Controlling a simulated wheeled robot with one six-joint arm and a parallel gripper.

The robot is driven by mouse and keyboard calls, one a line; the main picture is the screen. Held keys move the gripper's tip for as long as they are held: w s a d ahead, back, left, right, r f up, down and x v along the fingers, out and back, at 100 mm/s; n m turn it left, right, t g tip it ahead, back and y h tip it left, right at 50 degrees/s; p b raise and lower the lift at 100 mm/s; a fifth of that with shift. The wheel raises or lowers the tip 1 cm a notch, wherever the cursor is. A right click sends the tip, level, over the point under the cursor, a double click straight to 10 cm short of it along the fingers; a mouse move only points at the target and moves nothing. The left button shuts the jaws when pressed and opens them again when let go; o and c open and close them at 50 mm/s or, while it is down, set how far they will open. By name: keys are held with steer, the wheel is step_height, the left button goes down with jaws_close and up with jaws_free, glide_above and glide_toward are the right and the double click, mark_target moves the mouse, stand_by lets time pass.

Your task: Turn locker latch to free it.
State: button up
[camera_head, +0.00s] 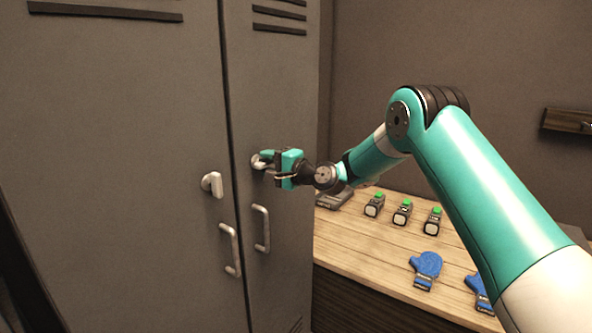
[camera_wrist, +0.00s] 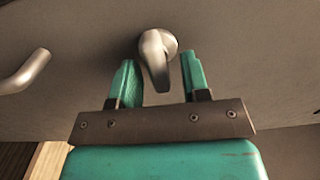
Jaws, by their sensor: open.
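The locker has two grey doors, and each carries a metal latch and a bar handle. The right door's latch (camera_head: 257,162) is partly hidden behind my gripper (camera_head: 271,164) in the head view. In the wrist view this latch (camera_wrist: 156,62) has a round base and a lever that points toward my gripper. My gripper (camera_wrist: 160,82) is open, with one teal finger on each side of the lever. I see gaps beside the lever and cannot tell any contact. The left door's latch (camera_head: 214,184) hangs with its lever pointing down.
Two bar handles, the left (camera_head: 229,249) and the right (camera_head: 261,228), sit below the latches. A small shelf (camera_head: 568,121) is on the right wall.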

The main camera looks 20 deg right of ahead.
steer(key=b+v, duration=0.6)
steer(key=v, duration=1)
steer(key=shift+s, duration=0.2)
steer(key=shift+d, duration=0.1)
steer(key=s+a+n+g, duration=0.9)
steer(key=s+a+n, duration=0.1)
steer(key=s+a, duration=0.45)
steer(key=s+f+n+g+h, duration=0.2)
steer(key=s+n+h, duration=0.1)
steer(key=s, duration=0.7)
steer(key=s+d+f+n+g+h, duration=0.1)
steer(key=s+n, duration=0.4)
steer(key=s, duration=0.6)
steer(key=f+g+h, duration=0.1)
steer(key=g+h, duration=0.1)
steer(key=shift+s+f+g, duration=0.3)
steer(key=shift+s+f, duration=0.05)
steer(key=shift+f, duration=0.05)
